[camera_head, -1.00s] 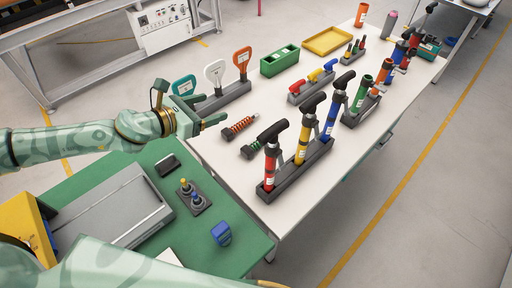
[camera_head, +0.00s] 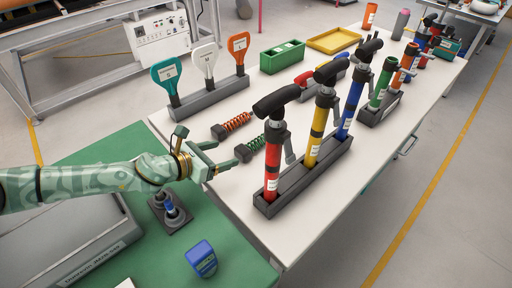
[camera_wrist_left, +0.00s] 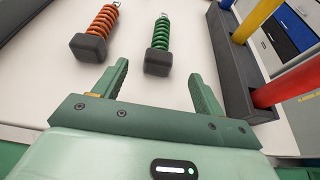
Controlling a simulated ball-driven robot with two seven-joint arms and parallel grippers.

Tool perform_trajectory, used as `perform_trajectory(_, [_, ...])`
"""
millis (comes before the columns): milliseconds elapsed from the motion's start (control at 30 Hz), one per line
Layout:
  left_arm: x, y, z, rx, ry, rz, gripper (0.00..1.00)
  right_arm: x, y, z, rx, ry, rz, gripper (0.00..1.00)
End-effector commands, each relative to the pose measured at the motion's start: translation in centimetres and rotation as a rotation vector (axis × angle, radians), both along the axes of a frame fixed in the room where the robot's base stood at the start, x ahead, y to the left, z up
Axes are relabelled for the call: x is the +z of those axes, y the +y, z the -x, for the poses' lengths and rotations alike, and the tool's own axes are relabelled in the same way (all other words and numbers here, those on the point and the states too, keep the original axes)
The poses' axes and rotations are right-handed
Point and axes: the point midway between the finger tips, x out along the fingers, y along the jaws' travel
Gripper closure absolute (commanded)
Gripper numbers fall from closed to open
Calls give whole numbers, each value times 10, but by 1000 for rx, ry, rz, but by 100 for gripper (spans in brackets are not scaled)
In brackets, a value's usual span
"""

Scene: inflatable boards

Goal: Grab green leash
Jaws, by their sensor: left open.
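The green coiled leash (camera_head: 251,147) lies on the white table, with a dark block at its near end. In the left wrist view the green leash (camera_wrist_left: 160,45) lies ahead of the jaws, its block nearest them. My left gripper (camera_head: 224,154) is open and empty at the table's near edge, its fingers pointing toward the green leash. In the wrist view the two fingers (camera_wrist_left: 161,90) are spread apart, with the leash beyond their tips. An orange coiled leash (camera_head: 232,125) lies beside the green one, farther back. My right gripper is not in view.
A dark rack (camera_head: 300,180) with red, yellow and blue pumps stands right of the green leash. A grey rack (camera_head: 212,96) holds three paddle-like handles behind the leashes. A green table (camera_head: 235,240) with a blue item (camera_head: 201,258) is at the front.

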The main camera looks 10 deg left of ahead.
Motion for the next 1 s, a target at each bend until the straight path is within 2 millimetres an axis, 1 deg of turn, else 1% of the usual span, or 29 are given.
perform_trajectory(33, [-7, -8, -11, -2, -1, 0, 29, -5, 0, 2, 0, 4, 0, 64])
perform_trajectory(100, [-15, -16, -23, -2, 0, 1, 29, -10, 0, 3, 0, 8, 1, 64])
perform_trajectory(200, [-22, -25, -37, -1, 1, 0, 29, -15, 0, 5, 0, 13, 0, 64])
perform_trajectory(367, [-26, -32, -48, -1, 2, 0, 29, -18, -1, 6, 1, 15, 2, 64])
perform_trajectory(467, [-32, -38, -56, -2, 1, 0, 29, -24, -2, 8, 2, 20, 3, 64])
perform_trajectory(600, [-46, -50, -74, -1, 3, 0, 29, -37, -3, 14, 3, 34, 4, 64])
perform_trajectory(700, [-49, -56, -83, -1, 3, 0, 29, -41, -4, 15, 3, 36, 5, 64])
perform_trajectory(800, [-49, -58, -87, 0, 2, -1, 29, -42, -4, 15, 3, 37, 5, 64])
perform_trajectory(967, [-47, -58, -87, 0, 2, -1, 29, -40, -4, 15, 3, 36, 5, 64])
perform_trajectory(1000, [-47, -58, -87, 0, 2, -1, 32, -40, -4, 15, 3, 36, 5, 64])
